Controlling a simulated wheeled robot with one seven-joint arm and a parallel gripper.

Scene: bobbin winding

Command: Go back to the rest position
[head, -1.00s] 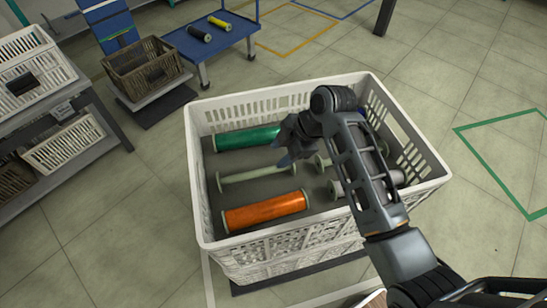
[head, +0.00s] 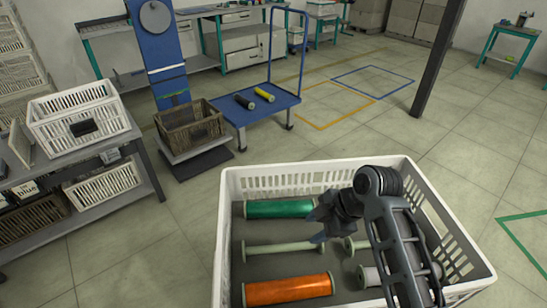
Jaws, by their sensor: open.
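My gripper (head: 318,228) is over the white crate (head: 232,215), above the bobbins in it, and holds nothing that I can see. Its fingers point down and to the left, and it is open. In the crate lie a green bobbin (head: 280,209) at the back, a bare pale bobbin (head: 277,248) in the middle and an orange bobbin (head: 287,290) at the front. On the right side more bobbins lie partly hidden behind my arm, one of them grey (head: 371,277).
A blue cart (head: 268,113) at the back carries a black bobbin (head: 244,102) and a yellow bobbin (head: 264,94). A brown crate (head: 195,138) stands left of it. A shelf with white crates (head: 85,113) is at the left. A dark post (head: 437,60) stands at the right.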

